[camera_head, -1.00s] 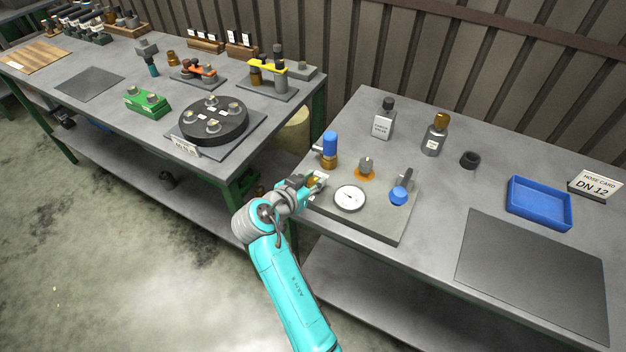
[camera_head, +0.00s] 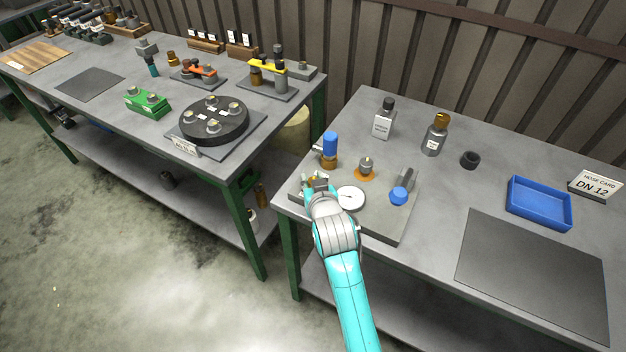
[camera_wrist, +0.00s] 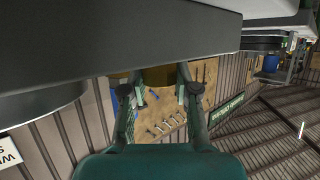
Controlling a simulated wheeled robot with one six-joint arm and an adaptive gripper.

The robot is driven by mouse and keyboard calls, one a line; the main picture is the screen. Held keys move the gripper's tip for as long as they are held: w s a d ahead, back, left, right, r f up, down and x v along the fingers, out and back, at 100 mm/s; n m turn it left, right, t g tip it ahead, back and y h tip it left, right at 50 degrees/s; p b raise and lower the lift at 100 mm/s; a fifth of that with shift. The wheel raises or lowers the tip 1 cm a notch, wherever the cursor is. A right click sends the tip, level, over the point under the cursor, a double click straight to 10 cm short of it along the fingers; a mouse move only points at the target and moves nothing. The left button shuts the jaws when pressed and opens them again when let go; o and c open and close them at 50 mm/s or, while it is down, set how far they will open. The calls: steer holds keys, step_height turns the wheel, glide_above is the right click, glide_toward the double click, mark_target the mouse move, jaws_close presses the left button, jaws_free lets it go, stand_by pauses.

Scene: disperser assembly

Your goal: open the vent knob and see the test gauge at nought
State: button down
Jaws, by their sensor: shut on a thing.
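The test plate (camera_head: 385,228) lies at the left front of the right bench. A round white test gauge (camera_head: 352,199) is on it, partly covered by my wrist; its reading is too small to tell. My gripper (camera_head: 313,182) is at the plate's left front corner, just left of the gauge. In the wrist view my gripper (camera_wrist: 160,96) has its fingers on either side of a brass-coloured piece (camera_wrist: 159,76), which appears to be the vent knob. The gripper is shut on it. The knob is mostly hidden by my gripper in the head view.
Close by on the plate stand a blue-topped fitting (camera_head: 330,146), a brass fitting on an orange base (camera_head: 365,169) and a blue-ended grey part (camera_head: 399,195). Bottles, a black ring (camera_head: 469,159) and a blue tray (camera_head: 540,203) are farther right. A dark mat (camera_head: 535,275) is bare.

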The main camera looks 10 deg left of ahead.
steer(key=shift+n+y, duration=0.5)
steer(key=shift+y, duration=0.1)
steer(key=shift+n+g+y, duration=0.3)
steer(key=shift+g, duration=0.1)
steer(key=c, duration=0.8)
jaws_free()
steer(key=shift+c, duration=0.2)
steer(key=shift+s, duration=0.1)
steer(key=v, duration=1.2)
